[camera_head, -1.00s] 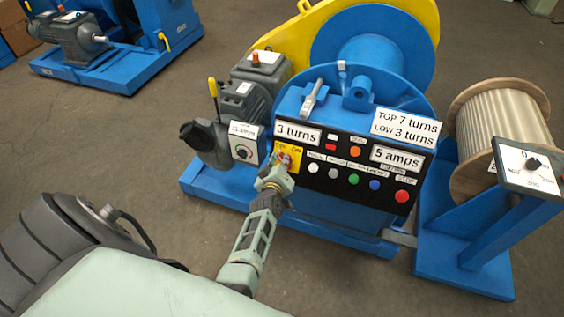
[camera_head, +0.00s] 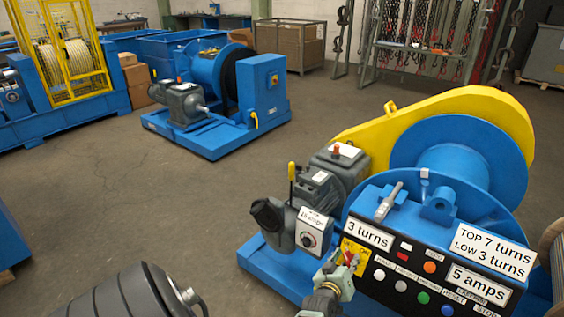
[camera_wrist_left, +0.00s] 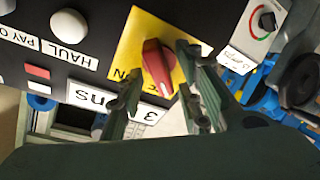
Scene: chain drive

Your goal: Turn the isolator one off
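The isolator is a red rotary handle (camera_head: 351,259) on a yellow plate (camera_head: 361,257) at the left end of the black control panel. It also shows in the left wrist view as a red handle (camera_wrist_left: 156,68) on the yellow plate (camera_wrist_left: 143,36). My left gripper (camera_head: 343,267) is at the isolator. In the left wrist view its fingers (camera_wrist_left: 157,66) are spread, one on each side of the red handle. Gaps seem to show between fingers and handle; contact is not clear. The gripper partly hides the plate in the head view. My right gripper is out of view.
The control panel (camera_head: 403,273) carries several buttons and white labels, close to the left gripper. A white-faced dial box (camera_head: 313,231) and a grey motor (camera_head: 323,190) stand to its left. Another blue winch (camera_head: 221,135) stands behind. Open floor lies left of the near winch.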

